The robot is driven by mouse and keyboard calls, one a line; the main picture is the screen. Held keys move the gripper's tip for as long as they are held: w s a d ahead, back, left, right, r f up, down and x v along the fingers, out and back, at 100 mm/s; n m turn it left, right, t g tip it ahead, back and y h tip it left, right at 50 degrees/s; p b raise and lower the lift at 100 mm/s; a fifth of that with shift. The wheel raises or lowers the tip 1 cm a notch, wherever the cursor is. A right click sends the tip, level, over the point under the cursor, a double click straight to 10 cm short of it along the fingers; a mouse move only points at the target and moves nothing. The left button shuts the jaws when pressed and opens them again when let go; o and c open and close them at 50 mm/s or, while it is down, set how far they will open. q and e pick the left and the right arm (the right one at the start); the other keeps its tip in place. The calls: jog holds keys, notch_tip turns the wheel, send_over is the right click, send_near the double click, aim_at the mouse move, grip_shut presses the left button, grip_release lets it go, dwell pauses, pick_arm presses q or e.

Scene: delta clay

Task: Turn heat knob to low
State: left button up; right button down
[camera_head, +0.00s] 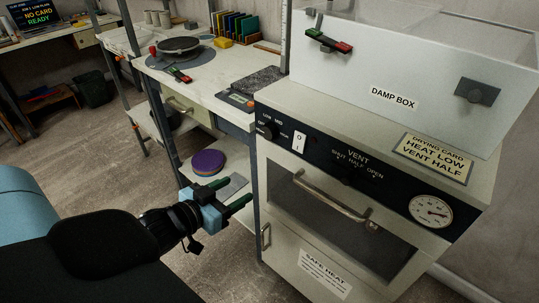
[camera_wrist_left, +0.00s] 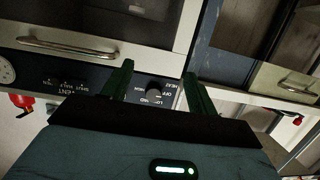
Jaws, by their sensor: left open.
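The heat knob (camera_head: 268,131) is a small black dial at the left end of the oven's dark control panel (camera_head: 319,155), with small labels such as LOW and MID around it. Which setting it points to is too small to tell. My left gripper (camera_head: 235,190) is open and empty, in front of the oven, lower and left of the knob and apart from it. In the left wrist view the picture is upside down, and the heat knob (camera_wrist_left: 155,89) shows between the two green fingers (camera_wrist_left: 158,72). My right gripper is not in view.
A white switch (camera_head: 299,142), the vent knob (camera_head: 347,176) and a round gauge (camera_head: 430,211) share the panel. The oven door handle (camera_head: 333,203) sticks out below. A drying card (camera_head: 433,160) on top reads HEAT LOW, VENT HALF. A worktable (camera_head: 205,75) stands left.

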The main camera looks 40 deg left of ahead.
aim_at(266, 134)
pick_arm(q)
jog(key=w+a+r+t+b, duration=0.1)
jog(key=w+r+t+b, duration=0.25)
jog(key=r, duration=0.55)
jog(key=shift+g, duration=0.35)
jog(key=shift+w+d+f, duration=0.15)
jog(key=shift+w, duration=1.7)
jog(key=shift+w+d+f, duration=0.1)
jog(key=shift+w+f, duration=0.05)
jog(key=shift+w, duration=2.2)
jog(key=shift+d, duration=0.1)
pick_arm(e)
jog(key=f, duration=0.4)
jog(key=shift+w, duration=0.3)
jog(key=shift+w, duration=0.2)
pick_arm(q)
jog(key=c, duration=1)
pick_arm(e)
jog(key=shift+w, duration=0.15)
